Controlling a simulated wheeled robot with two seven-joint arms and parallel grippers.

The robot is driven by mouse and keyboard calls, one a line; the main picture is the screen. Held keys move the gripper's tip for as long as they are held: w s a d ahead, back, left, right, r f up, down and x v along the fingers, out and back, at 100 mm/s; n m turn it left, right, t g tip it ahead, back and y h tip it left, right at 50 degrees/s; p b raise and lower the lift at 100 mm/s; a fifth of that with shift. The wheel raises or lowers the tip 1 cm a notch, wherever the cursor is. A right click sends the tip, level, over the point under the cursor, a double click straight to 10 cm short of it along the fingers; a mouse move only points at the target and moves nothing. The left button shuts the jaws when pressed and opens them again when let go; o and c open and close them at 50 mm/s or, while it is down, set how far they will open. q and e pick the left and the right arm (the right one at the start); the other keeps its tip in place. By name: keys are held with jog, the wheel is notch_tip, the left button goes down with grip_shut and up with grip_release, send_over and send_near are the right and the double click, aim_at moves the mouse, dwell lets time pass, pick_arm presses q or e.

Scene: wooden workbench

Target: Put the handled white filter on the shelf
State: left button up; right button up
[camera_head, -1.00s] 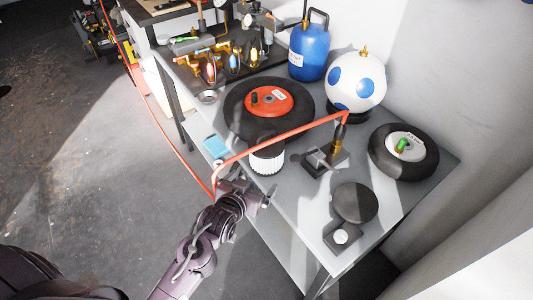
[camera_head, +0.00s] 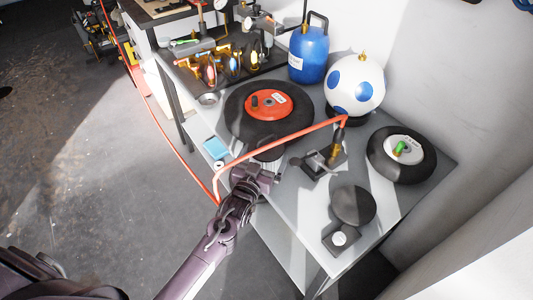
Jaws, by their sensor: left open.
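The handled white filter (camera_head: 268,153) stands near the front-left edge of the workbench. Only its dark upper part shows clearly; my left gripper covers most of its white ribbed body. My left gripper (camera_head: 266,174) is open and right at the filter, in front of it; I cannot tell whether its fingers are around the filter or touching it. My right gripper is out of view.
A red-hubbed wheel (camera_head: 267,104) lies just behind the filter. An orange hose (camera_head: 290,137) arcs close over the filter and gripper. A dark clamp-like tool (camera_head: 318,163), black disc (camera_head: 352,205), grey-hubbed wheel (camera_head: 402,154), spotted ball (camera_head: 355,85) and blue canister (camera_head: 308,52) stand around.

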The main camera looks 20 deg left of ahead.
pick_arm(q)
jog(key=shift+w+d, duration=0.1)
jog(key=shift+w, duration=0.95)
jog(key=c, duration=0.7)
jog(key=shift+c, duration=0.2)
